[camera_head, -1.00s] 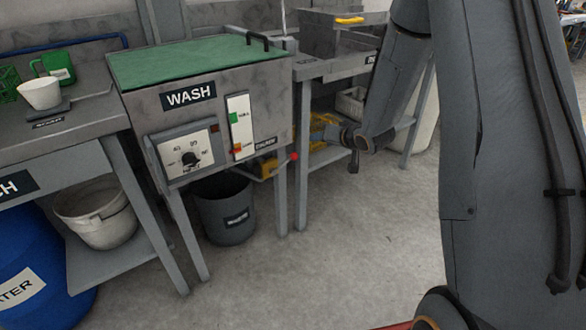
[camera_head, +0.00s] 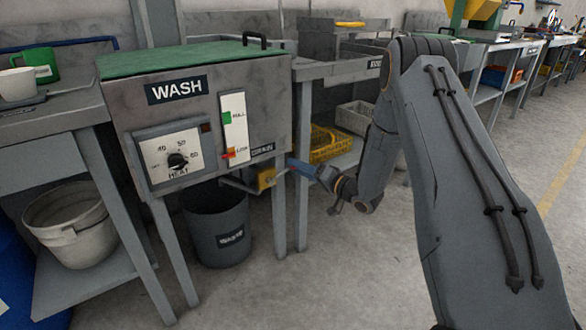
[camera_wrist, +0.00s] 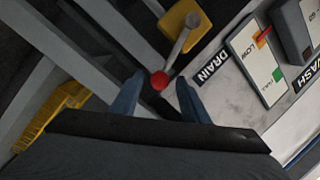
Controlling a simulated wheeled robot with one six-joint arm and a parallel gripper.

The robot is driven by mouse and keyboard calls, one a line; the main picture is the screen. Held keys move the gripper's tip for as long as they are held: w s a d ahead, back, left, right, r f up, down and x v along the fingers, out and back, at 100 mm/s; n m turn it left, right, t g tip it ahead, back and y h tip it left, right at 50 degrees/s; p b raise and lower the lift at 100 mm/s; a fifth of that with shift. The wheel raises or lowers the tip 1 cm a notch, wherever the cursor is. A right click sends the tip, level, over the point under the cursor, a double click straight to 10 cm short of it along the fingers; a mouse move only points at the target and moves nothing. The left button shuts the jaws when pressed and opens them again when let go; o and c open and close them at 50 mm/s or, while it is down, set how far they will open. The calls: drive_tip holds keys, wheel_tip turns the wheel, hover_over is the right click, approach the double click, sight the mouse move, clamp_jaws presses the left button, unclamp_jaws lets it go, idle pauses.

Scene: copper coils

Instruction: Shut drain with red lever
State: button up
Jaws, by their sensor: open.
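The drain lever is a grey rod with a red ball knob (camera_wrist: 159,80), running up to a yellow valve body (camera_wrist: 184,22) in the wrist view. The DRAIN label (camera_wrist: 211,66) is on the tank beside it. My gripper (camera_wrist: 160,92) is open, with one blue finger on each side of the red knob; I cannot tell whether either touches it. In the head view the yellow valve body (camera_head: 266,178) sits under the wash tank (camera_head: 203,110), and my gripper (camera_head: 296,164) reaches in from the right. The knob is hidden there.
The tank's front legs stand close to my gripper. A dark bucket (camera_head: 219,228) is on the floor under the tank. A yellow crate (camera_head: 331,146) and a grey crate (camera_head: 356,117) lie on the shelf to the right. The floor in front is clear.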

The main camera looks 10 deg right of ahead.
drive_tip(key=shift+x, duration=1.5)
drive_tip(key=shift+c, duration=0.3)
clamp_jaws()
drive_tip(key=shift+d, duration=0.1)
